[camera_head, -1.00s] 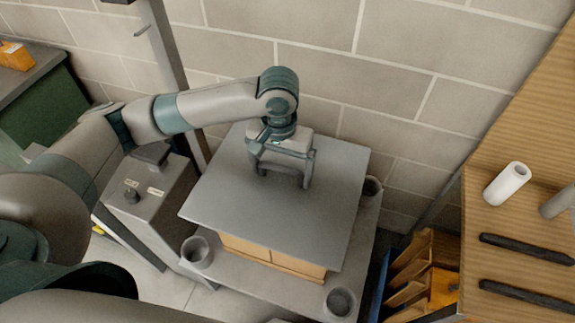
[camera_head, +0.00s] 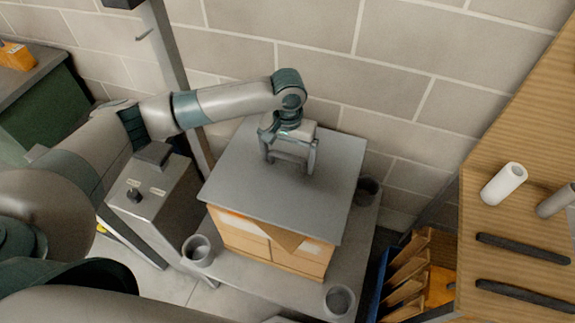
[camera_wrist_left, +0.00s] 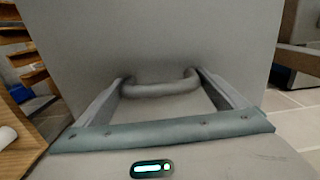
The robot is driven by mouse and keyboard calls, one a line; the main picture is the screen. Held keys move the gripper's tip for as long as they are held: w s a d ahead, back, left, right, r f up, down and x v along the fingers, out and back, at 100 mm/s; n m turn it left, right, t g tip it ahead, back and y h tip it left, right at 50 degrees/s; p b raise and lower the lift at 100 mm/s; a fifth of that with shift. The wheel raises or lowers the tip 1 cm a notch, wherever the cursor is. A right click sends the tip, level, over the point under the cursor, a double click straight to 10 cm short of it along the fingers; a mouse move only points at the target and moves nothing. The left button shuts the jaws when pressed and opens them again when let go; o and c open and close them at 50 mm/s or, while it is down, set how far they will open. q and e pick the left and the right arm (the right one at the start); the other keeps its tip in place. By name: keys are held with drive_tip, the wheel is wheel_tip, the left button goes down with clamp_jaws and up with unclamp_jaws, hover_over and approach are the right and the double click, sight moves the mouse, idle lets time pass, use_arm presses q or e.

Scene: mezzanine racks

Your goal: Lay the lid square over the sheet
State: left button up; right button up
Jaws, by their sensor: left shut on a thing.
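The lid (camera_head: 245,175) is a flat grey plate with a bar handle (camera_wrist_left: 160,88) on top. My left gripper (camera_head: 287,166) is shut on that handle, and the lid lies roughly level above a stack of tan cartons (camera_head: 245,240). A brown pointed flap (camera_head: 287,238), which looks like a corner of the sheet, hangs over the front of the stack below the lid's front edge. The rest of the sheet is hidden under the lid. Whether the lid touches the stack cannot be told. My right gripper is not in view.
The stack stands on a grey platform (camera_head: 235,282) with round cups (camera_head: 339,300) at its corners. A grey control box (camera_head: 155,205) is at left, and a block wall (camera_head: 410,60) behind. At right are a wooden bench (camera_head: 490,215) with a white roll (camera_head: 503,184) and a blue bin.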

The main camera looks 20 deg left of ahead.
sight(288, 167)
use_arm(q)
drive_tip(key=shift+f+p, duration=0.55)
drive_tip(key=shift+f, duration=1.25)
drive_tip(key=shift+f, duration=0.1)
drive_tip(key=o, duration=1.2)
wheel_tip(288, 167, up, 11)
drive_tip(key=b, duration=0.2)
drive_tip(key=shift+b, duration=0.4)
drive_tip(key=shift+r, duration=0.6)
